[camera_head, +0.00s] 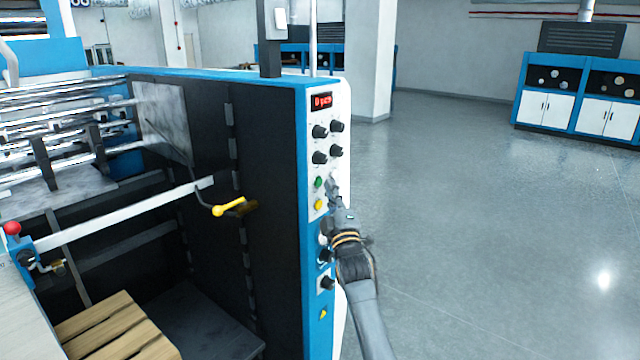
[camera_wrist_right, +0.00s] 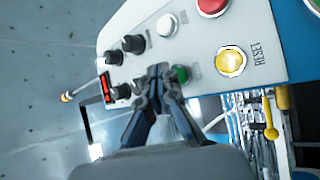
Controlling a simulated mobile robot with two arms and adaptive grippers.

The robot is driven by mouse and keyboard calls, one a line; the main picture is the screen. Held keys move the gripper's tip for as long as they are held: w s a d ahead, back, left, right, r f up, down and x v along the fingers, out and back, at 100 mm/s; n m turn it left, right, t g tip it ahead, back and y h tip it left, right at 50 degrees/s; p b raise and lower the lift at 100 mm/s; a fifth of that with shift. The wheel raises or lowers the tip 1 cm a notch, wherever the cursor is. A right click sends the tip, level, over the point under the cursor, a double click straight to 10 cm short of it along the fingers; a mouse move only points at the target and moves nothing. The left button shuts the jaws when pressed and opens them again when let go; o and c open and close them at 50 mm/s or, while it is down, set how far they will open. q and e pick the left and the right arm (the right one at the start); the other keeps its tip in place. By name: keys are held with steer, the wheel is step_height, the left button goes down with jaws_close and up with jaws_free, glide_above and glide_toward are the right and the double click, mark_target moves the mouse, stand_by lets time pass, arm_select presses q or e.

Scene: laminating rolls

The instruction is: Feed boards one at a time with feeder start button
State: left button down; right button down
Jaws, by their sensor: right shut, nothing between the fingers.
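The control panel (camera_head: 327,100) is a white face on the blue-edged machine end. It carries a red digital display (camera_head: 321,101), black knobs (camera_head: 320,131), a green button (camera_head: 318,182) and a yellow button (camera_head: 318,204). My right gripper (camera_head: 333,182) is shut and empty, just right of the green button. In the right wrist view its fingertips (camera_wrist_right: 158,70) lie over the panel, beside the green button (camera_wrist_right: 180,74). I cannot tell whether they touch the panel. A white button (camera_wrist_right: 167,25) and a yellow button marked RESET (camera_wrist_right: 231,62) show there. Button labels near green are unreadable. My left gripper is out of view.
Wooden slats (camera_head: 115,325) lie low inside the machine bay. A red button (camera_wrist_right: 212,5) is at the panel's far end. The grey floor (camera_head: 480,230) to the right is clear.

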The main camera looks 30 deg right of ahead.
steer(key=shift+w, duration=0.1)
stand_by(0.4)
steer(key=shift+w+a+b, duration=0.15)
steer(key=shift+w+b, duration=0.15)
steer(key=shift+w+a+b, duration=0.15)
steer(key=shift+w+b, duration=0.25)
stand_by(0.6)
steer(key=shift+s, duration=0.15)
steer(key=shift+s+d+p, duration=0.3)
steer(key=shift+s+p, duration=0.2)
steer(key=shift+s, duration=0.15)
